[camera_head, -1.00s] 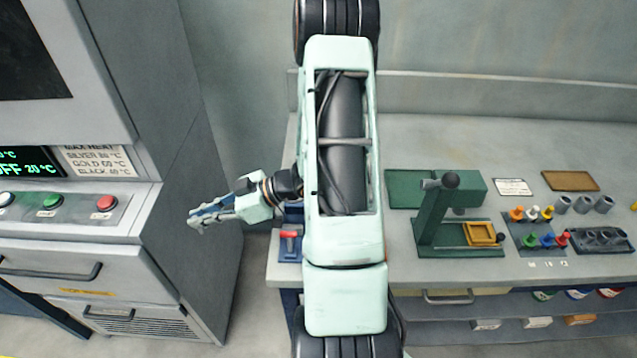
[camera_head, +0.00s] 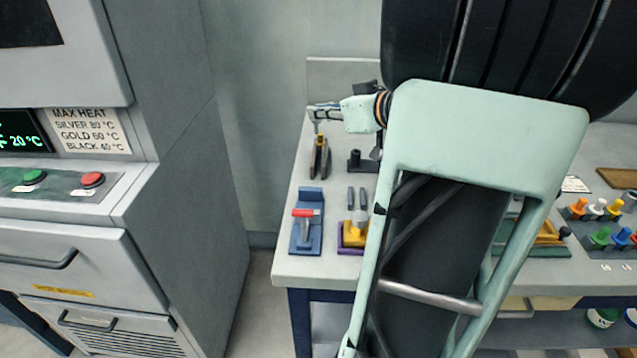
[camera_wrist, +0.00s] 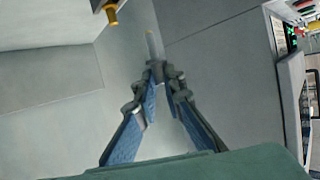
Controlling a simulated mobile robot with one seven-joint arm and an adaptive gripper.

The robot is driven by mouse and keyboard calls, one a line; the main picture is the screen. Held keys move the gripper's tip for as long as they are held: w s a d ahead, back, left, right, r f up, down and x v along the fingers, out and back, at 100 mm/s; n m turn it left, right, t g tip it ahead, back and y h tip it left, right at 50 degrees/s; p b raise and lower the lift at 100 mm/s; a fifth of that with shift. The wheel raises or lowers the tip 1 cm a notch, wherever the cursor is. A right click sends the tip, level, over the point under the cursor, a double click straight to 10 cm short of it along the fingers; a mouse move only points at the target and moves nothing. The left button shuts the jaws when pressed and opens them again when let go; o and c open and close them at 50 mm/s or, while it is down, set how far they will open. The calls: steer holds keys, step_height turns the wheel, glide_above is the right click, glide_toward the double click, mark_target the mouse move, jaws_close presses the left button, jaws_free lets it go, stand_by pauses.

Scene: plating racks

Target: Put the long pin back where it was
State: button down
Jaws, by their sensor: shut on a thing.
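My gripper (camera_head: 314,110) is above the left end of the bench, its fingers pointing left in the head view. In the wrist view my gripper (camera_wrist: 158,72) is shut on the long pin (camera_wrist: 154,44), a grey rod with a tan tip that sticks out beyond the fingertips. A small grey piece shows below the fingertips in the head view, too small to identify surely. A yellow block (camera_head: 353,235) on a purple base stands on the bench, with two grey upright pins (camera_head: 350,198) at it. My arm hides its right side.
A blue fixture with a red handle (camera_head: 305,213) stands near the bench's left front. A black-and-gold tool (camera_head: 320,160) stands below my gripper, and a black post (camera_head: 357,160) is to its right. A grey cabinet (camera_head: 180,190) stands left, across a gap.

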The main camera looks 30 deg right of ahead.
mark_target(323, 162)
steer(key=f, duration=0.9)
steer(key=shift+d+f+b, duration=0.2)
steer(key=shift+f+b, duration=0.15)
steer(key=shift+b, duration=0.05)
steer(key=shift+f+b, duration=0.35)
steer(key=shift+b, duration=0.3)
steer(key=c, duration=2)
jaws_free()
steer(key=shift+s+r, duration=0.1)
steer(key=shift+c, duration=0.2)
